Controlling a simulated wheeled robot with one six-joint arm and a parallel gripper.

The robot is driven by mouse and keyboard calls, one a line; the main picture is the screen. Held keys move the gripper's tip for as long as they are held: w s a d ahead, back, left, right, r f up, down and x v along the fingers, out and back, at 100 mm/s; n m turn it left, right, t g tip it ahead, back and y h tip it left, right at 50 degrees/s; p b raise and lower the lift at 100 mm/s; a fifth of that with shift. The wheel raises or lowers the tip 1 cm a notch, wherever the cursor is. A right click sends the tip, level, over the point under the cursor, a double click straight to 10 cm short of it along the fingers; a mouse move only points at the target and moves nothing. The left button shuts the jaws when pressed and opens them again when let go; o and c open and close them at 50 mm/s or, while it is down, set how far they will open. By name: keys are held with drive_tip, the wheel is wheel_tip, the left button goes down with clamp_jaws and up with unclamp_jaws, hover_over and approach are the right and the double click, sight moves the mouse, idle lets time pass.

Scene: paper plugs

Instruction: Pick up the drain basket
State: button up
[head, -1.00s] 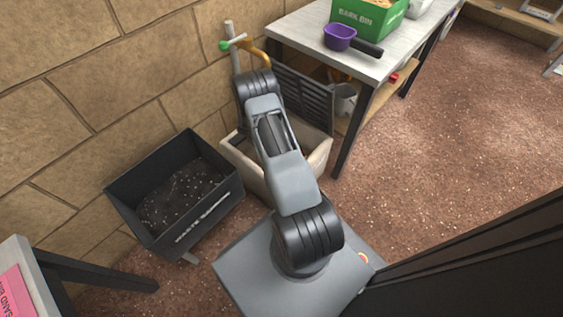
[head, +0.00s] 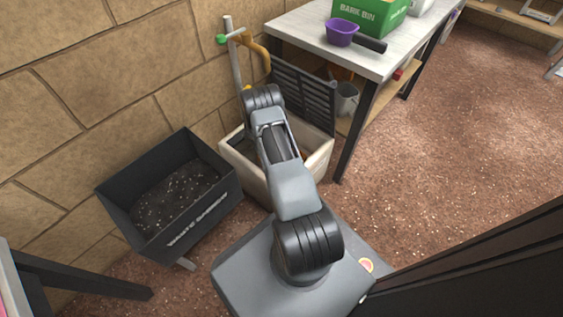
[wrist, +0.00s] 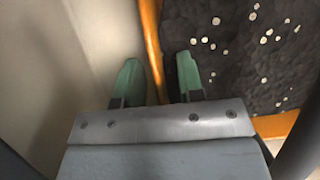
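The drain basket (wrist: 152,45) shows in the wrist view as an orange rim beside dark, speckled soil (wrist: 235,45). My gripper (wrist: 160,78) has two green fingertips, one on each side of the orange rim. They stand apart with the rim running between them; I cannot tell whether either touches it. The pale sink wall (wrist: 75,40) is close on the left. In the head view the sink (head: 318,158) stands on the floor below a tap, and my arm hides the gripper and most of the sink's inside.
A black waste barrow (head: 125,205) with dark soil stands left of the sink. A stand pipe with a tap (head: 233,50) rises behind it. A bench (head: 300,35) at the right holds a purple scoop (head: 341,32) and a green bark bin (head: 370,15). Open floor lies farther right.

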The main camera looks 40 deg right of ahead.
drive_tip(key=shift+c, duration=0.5)
clamp_jaws()
drive_tip(key=shift+r, duration=0.15)
